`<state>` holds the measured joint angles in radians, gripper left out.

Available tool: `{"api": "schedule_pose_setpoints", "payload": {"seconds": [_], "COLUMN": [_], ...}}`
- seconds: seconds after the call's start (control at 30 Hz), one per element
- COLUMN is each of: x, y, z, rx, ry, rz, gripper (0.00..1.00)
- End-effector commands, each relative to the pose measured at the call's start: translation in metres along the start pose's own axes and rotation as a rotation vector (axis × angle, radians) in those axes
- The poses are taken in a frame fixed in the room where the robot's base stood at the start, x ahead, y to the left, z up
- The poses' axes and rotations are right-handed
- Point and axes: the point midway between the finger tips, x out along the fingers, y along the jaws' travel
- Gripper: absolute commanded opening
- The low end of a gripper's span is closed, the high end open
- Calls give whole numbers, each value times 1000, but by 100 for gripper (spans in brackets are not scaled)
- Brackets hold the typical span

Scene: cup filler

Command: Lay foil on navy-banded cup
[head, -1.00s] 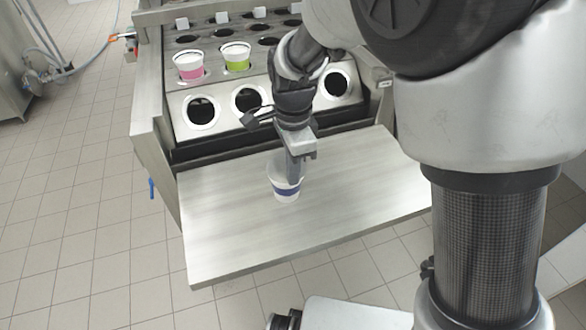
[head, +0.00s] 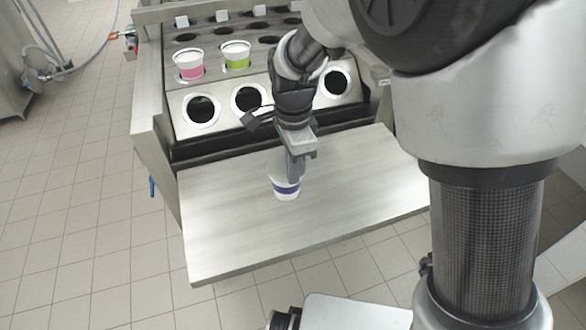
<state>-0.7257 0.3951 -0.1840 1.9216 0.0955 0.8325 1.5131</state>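The navy-banded cup (head: 286,188) is white with a dark blue band and stands upright on the steel shelf (head: 230,230) in front of the machine. My gripper (head: 293,170) points down right over the cup, and its fingers hide part of the cup's rim and top. I cannot tell whether the fingers touch the cup or hold foil, and no separate sheet of foil can be made out.
A pink-banded cup (head: 189,72) and a green-banded cup (head: 237,63) sit in holes of the machine plate. Empty round holes (head: 201,109) line the front row. The shelf is bare to the left and right of the navy-banded cup.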

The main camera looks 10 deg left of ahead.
Motion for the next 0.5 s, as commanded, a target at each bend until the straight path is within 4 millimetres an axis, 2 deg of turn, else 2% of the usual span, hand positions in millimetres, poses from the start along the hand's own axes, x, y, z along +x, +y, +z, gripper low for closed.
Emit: {"api": "schedule_pose_setpoints", "payload": {"seconds": [0.2, 0.33, 0.5], "x": [0, 0, 0], "y": [0, 0, 0], "z": [0, 0, 0], "rx": [0, 0, 0], "ry": [0, 0, 0], "rz": [0, 0, 0], "gripper": [0, 21, 21]}}
